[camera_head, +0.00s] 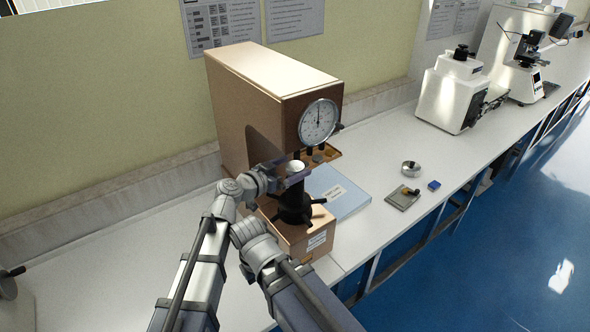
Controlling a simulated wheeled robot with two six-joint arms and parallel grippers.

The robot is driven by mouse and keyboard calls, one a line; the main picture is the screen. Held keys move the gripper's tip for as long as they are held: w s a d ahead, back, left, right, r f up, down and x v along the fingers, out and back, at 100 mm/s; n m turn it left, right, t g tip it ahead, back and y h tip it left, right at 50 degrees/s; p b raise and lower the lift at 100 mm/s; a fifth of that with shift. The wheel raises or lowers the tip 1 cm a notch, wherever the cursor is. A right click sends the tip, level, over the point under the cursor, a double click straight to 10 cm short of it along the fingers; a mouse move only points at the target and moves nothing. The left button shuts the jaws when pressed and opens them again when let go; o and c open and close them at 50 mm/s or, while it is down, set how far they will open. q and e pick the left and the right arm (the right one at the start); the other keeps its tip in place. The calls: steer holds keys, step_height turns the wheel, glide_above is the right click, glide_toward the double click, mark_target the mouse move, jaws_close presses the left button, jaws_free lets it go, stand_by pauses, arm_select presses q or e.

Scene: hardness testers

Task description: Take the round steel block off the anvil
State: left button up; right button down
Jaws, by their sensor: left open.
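The hardness tester (248,105) is a tall brown machine with a round dial (318,122) on its front. The round steel block (295,165) shows as a small pale disc on top of the anvil, under the tester's head. The dark anvil screw with its spoked handwheel (294,207) stands below it. My left gripper (290,178) is open at the block's level, its fingers beside the block. I cannot tell whether they touch it. The fingers partly hide the block's lower side and the anvil top.
A blue-grey folder (336,192) lies right of the tester. Farther right are a round metal dish (411,168), a grey plate (402,197) and a small blue box (434,185). A white machine (452,92) and a microscope-like tester (525,75) stand farther along the bench.

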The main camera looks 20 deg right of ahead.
arm_select(q)
jaws_close()
stand_by(0.8)
